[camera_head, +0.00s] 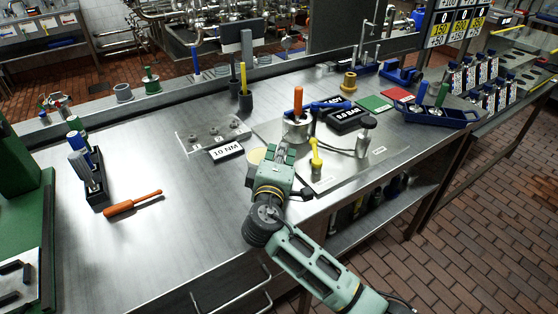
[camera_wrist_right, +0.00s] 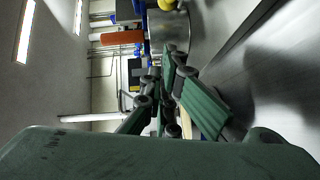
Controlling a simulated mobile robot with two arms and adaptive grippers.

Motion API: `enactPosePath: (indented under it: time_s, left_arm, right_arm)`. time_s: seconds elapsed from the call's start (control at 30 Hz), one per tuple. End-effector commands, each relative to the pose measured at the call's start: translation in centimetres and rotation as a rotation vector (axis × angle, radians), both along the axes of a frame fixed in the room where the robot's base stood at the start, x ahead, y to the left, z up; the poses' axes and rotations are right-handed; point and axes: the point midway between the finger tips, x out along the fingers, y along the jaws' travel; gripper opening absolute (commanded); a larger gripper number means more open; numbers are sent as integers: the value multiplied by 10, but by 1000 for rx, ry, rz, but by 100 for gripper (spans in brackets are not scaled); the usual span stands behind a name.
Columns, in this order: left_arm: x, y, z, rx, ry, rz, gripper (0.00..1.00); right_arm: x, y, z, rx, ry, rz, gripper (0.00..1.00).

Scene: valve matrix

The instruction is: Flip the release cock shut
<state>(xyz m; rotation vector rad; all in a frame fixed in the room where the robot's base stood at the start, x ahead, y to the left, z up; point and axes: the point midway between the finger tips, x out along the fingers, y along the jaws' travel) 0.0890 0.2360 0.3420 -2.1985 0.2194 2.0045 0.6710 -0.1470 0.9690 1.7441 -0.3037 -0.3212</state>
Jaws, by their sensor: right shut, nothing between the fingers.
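A metal test fixture stands on a plate on the bench. It has an upright orange handle (camera_head: 298,101) on a round metal body (camera_head: 295,131), and a yellow lever (camera_head: 315,154) standing up in front of it. No label marks the release cock; the yellow lever looks most like it. My right gripper (camera_head: 284,152) is shut and empty, just left of the yellow lever and apart from it. In the right wrist view the shut fingers (camera_wrist_right: 175,62) point towards the metal body (camera_wrist_right: 169,28), with the orange handle (camera_wrist_right: 122,38) beyond. My left gripper is out of view.
A 10 NM sign (camera_head: 227,151) stands left of the fixture. A black block (camera_head: 346,118) and a small metal post with a round cap (camera_head: 365,136) stand to the right. An orange screwdriver (camera_head: 132,203) lies at left. The bench's front left is clear.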

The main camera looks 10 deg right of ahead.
Motion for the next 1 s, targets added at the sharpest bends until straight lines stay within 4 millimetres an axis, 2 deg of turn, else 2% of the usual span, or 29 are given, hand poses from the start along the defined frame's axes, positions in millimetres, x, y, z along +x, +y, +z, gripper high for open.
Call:
enactPosePath:
  time_s: [0.07, 0.2, 0.4, 1.0]
  left_arm:
    - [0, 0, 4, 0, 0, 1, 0]
    - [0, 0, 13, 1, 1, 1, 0]
    - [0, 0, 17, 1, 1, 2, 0]
    - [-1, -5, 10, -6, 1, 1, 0]
  right_arm:
    - [16, -7, 2, -4, -1, -1, 0]
    - [12, -28, -4, -4, 3, -1, 0]
    - [10, -43, -7, -2, 1, 0, 0]
    - [13, -47, -11, 1, 0, -18, 0]
